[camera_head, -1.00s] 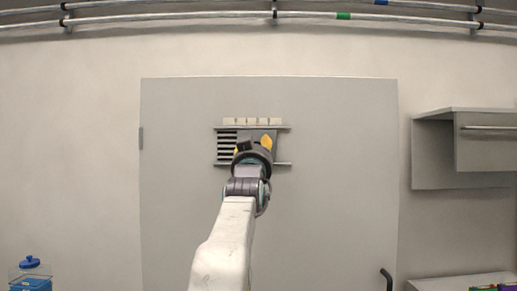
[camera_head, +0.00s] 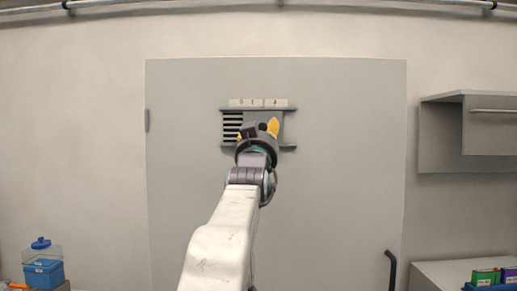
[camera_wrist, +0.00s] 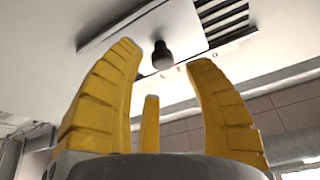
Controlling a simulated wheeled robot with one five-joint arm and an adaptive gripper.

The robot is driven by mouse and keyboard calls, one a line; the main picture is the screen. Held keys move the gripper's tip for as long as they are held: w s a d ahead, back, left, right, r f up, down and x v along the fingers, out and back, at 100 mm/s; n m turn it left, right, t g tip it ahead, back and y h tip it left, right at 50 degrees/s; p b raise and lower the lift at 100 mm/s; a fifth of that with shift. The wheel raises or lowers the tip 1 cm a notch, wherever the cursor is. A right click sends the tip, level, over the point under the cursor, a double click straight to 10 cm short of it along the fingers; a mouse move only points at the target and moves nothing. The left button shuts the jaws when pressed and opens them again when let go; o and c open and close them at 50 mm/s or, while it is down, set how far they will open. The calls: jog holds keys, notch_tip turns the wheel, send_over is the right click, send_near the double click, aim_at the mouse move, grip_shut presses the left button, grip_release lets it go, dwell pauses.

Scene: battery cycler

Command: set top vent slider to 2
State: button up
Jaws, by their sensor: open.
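The top vent is a slotted opening (camera_head: 232,128) between two rails on the grey door. A grey slider plate (camera_head: 277,138) covers its right part and leaves dark slots bare at the left. A pale number strip (camera_head: 258,102) sits above, its digits too small to read surely. My gripper (camera_head: 257,131) is in front of the plate. In the wrist view, the plate (camera_wrist: 125,37) has a dark round knob (camera_wrist: 162,56). The knob appears between the yellow fingers of my open gripper (camera_wrist: 165,54); I cannot tell whether they touch it. In the head view my gripper hides the knob.
The grey door (camera_head: 335,200) has a black handle (camera_head: 391,268) at lower right. A wall cabinet (camera_head: 490,135) hangs at the right. A blue-lidded container (camera_head: 42,262) stands at lower left, coloured boxes (camera_head: 487,277) at lower right. The door around the vent is clear.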

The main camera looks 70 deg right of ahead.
jog(key=v, duration=0.8)
jog(key=shift+a+f, duration=0.15)
jog(key=shift+a, duration=0.2)
dwell(0.6)
